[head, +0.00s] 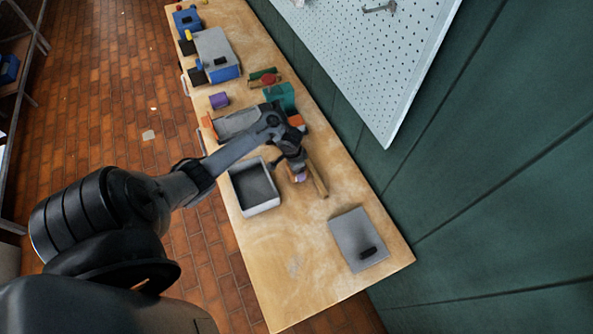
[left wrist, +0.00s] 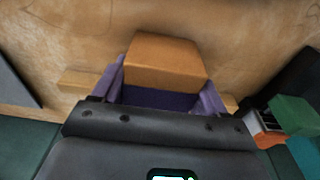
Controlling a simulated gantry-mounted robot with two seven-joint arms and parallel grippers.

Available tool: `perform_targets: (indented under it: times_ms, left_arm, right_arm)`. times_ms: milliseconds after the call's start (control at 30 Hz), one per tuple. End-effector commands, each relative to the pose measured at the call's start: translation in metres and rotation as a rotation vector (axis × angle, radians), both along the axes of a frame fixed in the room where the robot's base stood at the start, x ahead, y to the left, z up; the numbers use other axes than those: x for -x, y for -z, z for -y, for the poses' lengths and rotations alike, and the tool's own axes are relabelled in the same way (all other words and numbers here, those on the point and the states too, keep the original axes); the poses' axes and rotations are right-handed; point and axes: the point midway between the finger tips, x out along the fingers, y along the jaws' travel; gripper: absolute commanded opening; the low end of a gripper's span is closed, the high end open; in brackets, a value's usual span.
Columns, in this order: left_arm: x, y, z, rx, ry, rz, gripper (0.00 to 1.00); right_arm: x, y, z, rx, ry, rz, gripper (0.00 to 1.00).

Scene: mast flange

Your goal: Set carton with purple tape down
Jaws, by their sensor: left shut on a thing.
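The carton with purple tape (left wrist: 165,62) shows in the left wrist view as an orange-brown box with a purple band on its near side. My left gripper (left wrist: 160,88) is shut on it, with one purple finger at each side. In the head view my left gripper (head: 298,174) is over the workbench (head: 285,250), right of an open grey tray (head: 255,210). The carton is mostly hidden there by the gripper. I cannot tell whether it touches the bench. My right gripper is in neither view.
A wooden bar (head: 317,180) lies close beside the gripper. A grey plate (head: 350,228) with a black item lies near the bench's front end. A teal box (head: 281,95) and a purple block (head: 219,100) stand farther back. Bare bench lies between tray and plate.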

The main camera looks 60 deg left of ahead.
Motion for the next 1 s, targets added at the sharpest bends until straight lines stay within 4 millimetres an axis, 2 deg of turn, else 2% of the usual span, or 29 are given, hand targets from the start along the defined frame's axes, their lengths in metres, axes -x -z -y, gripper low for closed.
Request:
perform_targets:
  times_ms: [100,533,567,600,700,1000]
  left_arm:
    - [-0.0006,0.0102,-0.0005,0.0,-0.002,0.002,0.27]
    - [-0.0008,0.0139,-0.0003,-0.001,0.0,0.002,0.27]
    - [-0.0006,0.0134,-0.0002,0.0,0.001,0.001,0.77]
    - [-0.0005,0.0133,-0.0002,0.0,0.001,0.001,0.83]
    - [-0.0005,0.0133,-0.0003,0.0,0.0,0.001,0.98]
    - [-0.0005,0.0123,-0.0003,-0.001,0.0,0.001,0.98]
  right_arm:
    - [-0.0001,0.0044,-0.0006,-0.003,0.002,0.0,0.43]
    - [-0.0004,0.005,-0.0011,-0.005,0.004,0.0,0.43]
    - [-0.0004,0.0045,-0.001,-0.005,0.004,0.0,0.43]
    - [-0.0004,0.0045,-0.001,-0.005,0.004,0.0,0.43]
    - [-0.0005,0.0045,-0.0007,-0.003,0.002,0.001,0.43]
    - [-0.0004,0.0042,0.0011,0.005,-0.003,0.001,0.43]
